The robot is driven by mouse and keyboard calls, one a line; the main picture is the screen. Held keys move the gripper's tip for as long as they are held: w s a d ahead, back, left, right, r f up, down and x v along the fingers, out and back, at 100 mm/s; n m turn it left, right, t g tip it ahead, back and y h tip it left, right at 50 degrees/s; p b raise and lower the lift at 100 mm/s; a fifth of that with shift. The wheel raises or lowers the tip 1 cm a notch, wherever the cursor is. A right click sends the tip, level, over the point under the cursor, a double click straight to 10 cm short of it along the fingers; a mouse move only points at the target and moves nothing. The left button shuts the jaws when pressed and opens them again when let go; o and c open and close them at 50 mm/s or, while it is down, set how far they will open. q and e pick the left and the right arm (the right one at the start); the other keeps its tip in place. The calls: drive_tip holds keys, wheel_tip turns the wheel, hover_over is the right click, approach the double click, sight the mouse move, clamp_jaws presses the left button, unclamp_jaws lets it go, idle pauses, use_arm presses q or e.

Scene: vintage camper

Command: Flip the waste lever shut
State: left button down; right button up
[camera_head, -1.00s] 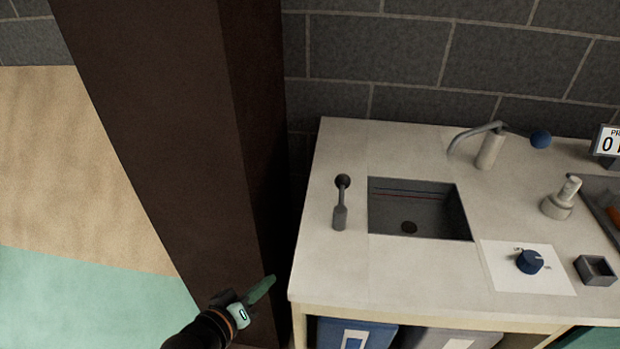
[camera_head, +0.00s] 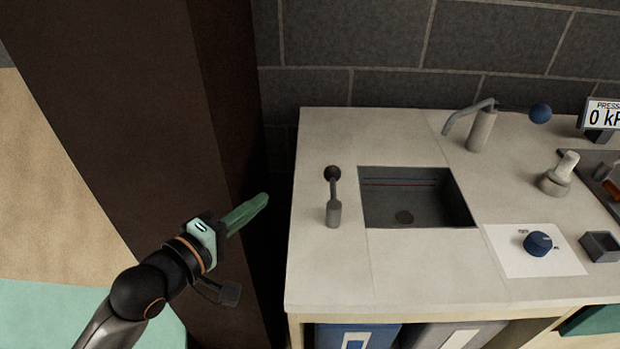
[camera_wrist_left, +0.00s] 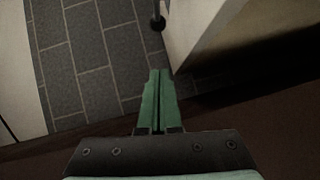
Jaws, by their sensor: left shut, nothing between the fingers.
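The waste lever (camera_head: 333,200) is a grey post with a black ball knob, standing on the white counter (camera_head: 410,270) to the left of the sink (camera_head: 405,200). Its knob leans toward the back wall. My left gripper (camera_head: 262,200) is shut and empty, left of the counter's left edge and apart from the lever. My right gripper is not in view.
A dark brown post (camera_head: 150,130) stands close behind my left arm. A tap (camera_head: 480,125) with a blue ball, a blue knob (camera_head: 537,243) and a small square tray (camera_head: 602,246) are right of the sink. The counter around the lever is clear.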

sight(333, 194)
use_arm(q)
drive_tip(key=x, duration=0.4)
drive_tip(key=d+x, duration=0.1)
drive_tip(key=x, duration=0.3)
drive_tip(key=s+x, duration=0.1)
drive_tip(key=x, duration=0.3)
drive_tip(key=shift+d+f+b, duration=0.1)
drive_tip(key=shift+d+b, duration=0.1)
drive_tip(key=shift+b, duration=0.1)
drive_tip(key=shift+d+f, duration=0.2)
drive_tip(key=shift+d, duration=0.45)
